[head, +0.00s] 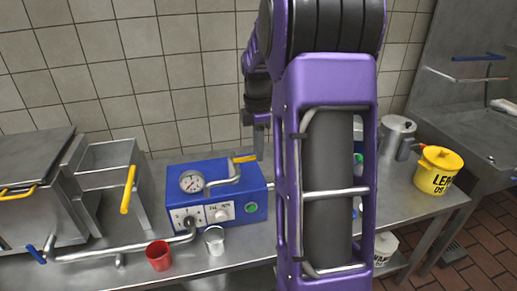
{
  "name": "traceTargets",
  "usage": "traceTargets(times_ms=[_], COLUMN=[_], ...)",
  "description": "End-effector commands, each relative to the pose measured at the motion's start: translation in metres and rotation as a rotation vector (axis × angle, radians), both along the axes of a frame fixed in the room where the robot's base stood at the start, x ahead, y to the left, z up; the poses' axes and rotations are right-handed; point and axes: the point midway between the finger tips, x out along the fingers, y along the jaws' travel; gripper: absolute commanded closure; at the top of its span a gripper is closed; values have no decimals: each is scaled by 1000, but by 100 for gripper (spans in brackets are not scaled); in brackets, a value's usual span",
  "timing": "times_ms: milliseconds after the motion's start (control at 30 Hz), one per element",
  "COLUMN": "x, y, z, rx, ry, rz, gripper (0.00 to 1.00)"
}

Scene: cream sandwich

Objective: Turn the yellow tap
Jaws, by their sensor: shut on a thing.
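The yellow tap (243,159) is a short yellow lever at the top of the bent metal pipe on the blue machine (241,203). The lever lies nearly level, pointing right. My gripper (259,151) hangs down from my arm at the lever's right end and is shut on it. The fingers are small in the head view, and the exact contact is hard to see. My purple arm hides the area right of the machine.
Another yellow lever (128,190) stands by the steel fryer (35,185) at left. A red cup (158,255) and metal cup (214,240) stand in front of the machine. A yellow bucket (438,172) and metal pot (397,138) are right of my arm.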

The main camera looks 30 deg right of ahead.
Motion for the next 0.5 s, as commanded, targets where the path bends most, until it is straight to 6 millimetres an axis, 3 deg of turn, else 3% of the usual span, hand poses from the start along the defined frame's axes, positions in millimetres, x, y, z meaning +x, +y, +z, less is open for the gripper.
traceTargets(times_ms=[233,267,300,400,500], x=[1,1,1,1,1], y=[0,0,0,0,0], z=[1,1,1,1,1], rx=[-1,-1,-1,-1,-1], ry=[-5,-5,-5,-4,-3], rz=[2,1,1,1,0], gripper=[100,76,69,51,48])
